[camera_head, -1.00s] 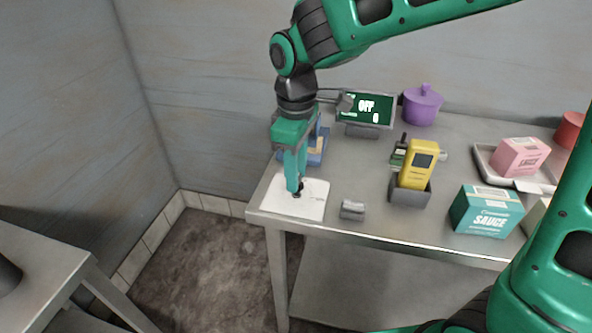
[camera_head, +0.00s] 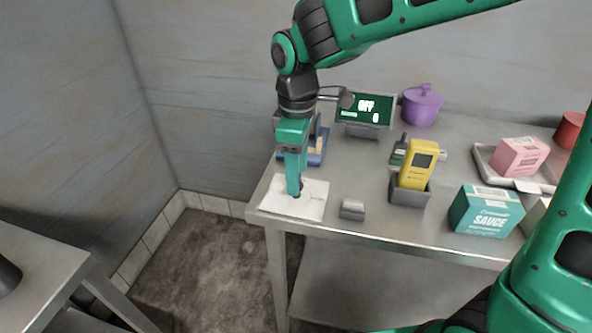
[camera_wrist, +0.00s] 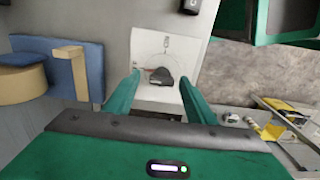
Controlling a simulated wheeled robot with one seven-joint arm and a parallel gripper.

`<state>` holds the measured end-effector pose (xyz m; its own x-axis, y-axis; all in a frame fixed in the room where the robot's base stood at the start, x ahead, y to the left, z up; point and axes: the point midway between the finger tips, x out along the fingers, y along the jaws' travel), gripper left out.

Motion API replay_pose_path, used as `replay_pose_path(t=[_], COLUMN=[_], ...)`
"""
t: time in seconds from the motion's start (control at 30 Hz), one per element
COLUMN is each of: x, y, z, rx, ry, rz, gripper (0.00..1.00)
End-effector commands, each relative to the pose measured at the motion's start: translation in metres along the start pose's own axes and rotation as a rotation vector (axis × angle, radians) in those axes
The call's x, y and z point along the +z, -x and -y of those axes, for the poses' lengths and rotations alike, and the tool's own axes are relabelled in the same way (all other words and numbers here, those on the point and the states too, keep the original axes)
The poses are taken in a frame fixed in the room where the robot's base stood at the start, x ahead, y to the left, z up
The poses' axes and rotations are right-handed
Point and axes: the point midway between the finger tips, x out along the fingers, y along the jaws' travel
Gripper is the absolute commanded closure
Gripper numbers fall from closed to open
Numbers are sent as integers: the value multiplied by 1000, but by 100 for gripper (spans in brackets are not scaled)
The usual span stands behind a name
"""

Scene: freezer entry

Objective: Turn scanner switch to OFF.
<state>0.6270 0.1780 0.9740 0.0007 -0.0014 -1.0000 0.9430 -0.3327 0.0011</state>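The scanner switch is a dark knob (camera_wrist: 162,77) on a white plate (camera_wrist: 150,45) in the wrist view. A small red mark shows at the knob's left side, and a small, rotated label is printed beyond it. The white plate (camera_head: 312,205) lies at the table's front left corner in the head view. My gripper (camera_head: 297,194) points down over it. In the wrist view my gripper (camera_wrist: 160,82) is open, with one finger on each side of the knob; contact cannot be told. The green display (camera_head: 364,109) behind appears to read "OFF" and "0".
A yellow scanner (camera_head: 417,165) stands in a grey holder (camera_head: 409,193) to the right. A small grey block (camera_head: 352,209) sits beside the plate, and a blue stand (camera_head: 317,153) behind my gripper. A teal sauce box (camera_head: 486,211) and purple pot (camera_head: 421,105) are farther right.

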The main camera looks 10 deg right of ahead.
Motion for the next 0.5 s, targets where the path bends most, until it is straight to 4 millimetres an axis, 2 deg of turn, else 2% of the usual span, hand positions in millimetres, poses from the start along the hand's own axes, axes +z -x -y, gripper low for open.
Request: replay_pose_path(t=[0.27,0.37,0.5], x=[-1,-1,-1], y=[2,11,34], z=[1,1,0], rx=[-1,0,1], ry=[4,4,3], rz=[-1,-2,-3], gripper=[50,50,50])
